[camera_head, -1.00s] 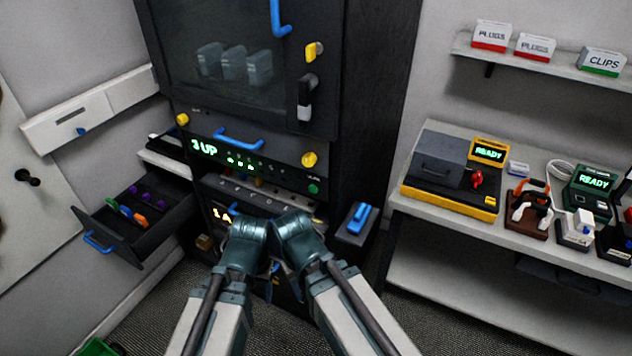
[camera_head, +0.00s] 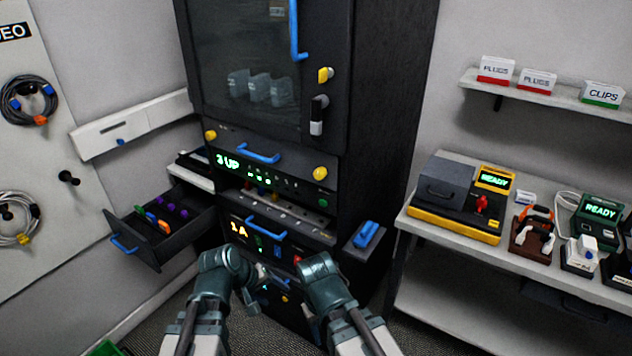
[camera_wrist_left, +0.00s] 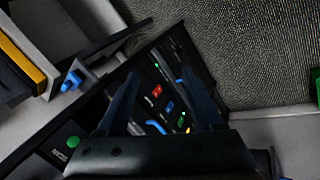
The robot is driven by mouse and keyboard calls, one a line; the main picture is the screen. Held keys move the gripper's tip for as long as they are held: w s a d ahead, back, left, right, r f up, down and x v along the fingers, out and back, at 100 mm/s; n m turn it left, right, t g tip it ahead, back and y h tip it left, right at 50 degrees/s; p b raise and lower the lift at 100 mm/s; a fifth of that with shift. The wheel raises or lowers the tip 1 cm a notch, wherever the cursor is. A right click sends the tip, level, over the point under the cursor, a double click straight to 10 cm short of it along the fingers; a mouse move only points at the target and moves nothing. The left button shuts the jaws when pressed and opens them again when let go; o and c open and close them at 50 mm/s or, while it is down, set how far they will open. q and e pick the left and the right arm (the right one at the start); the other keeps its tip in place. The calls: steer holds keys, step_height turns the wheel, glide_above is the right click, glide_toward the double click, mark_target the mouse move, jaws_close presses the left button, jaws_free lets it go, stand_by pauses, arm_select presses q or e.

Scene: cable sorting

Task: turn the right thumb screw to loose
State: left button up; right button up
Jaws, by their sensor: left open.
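The right thumb screw (camera_head: 320,173) is a yellow knob at the right end of the dark rack panel with a blue handle (camera_head: 258,153). The left thumb screw (camera_head: 210,134), also yellow, is at the panel's other end. My left gripper (camera_head: 262,280) is low in front of the rack, below the panel and apart from both screws. In the left wrist view its two fingers (camera_wrist_left: 162,75) are spread, with nothing held between them. My right arm is beside it, to the right; its fingers are too unclear to read. I cannot make out either screw in the left wrist view.
The glass cabinet door (camera_head: 240,60) above the panel is shut. An open drawer (camera_head: 165,235) juts out at left. A small dark box with a blue handle (camera_head: 367,235) is right of the rack. A bench (camera_head: 430,225) with devices stands at right.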

arm_select(q)
steer(key=w+d+r+n+t+h, duration=0.2)
steer(key=w+r+n+t, duration=0.3)
steer(key=r+n, duration=0.4)
steer(key=w+d+r+n+t+h, duration=0.2)
steer(key=w+r+n+t, duration=0.3)
steer(key=r+n, duration=0.5)
steer(key=n+t+h, duration=0.1)
steer(key=n, duration=0.2)
steer(key=shift+w+d+n+t, duration=0.3)
steer(key=shift+w+d, duration=0.05)
steer(key=shift+r, duration=0.1)
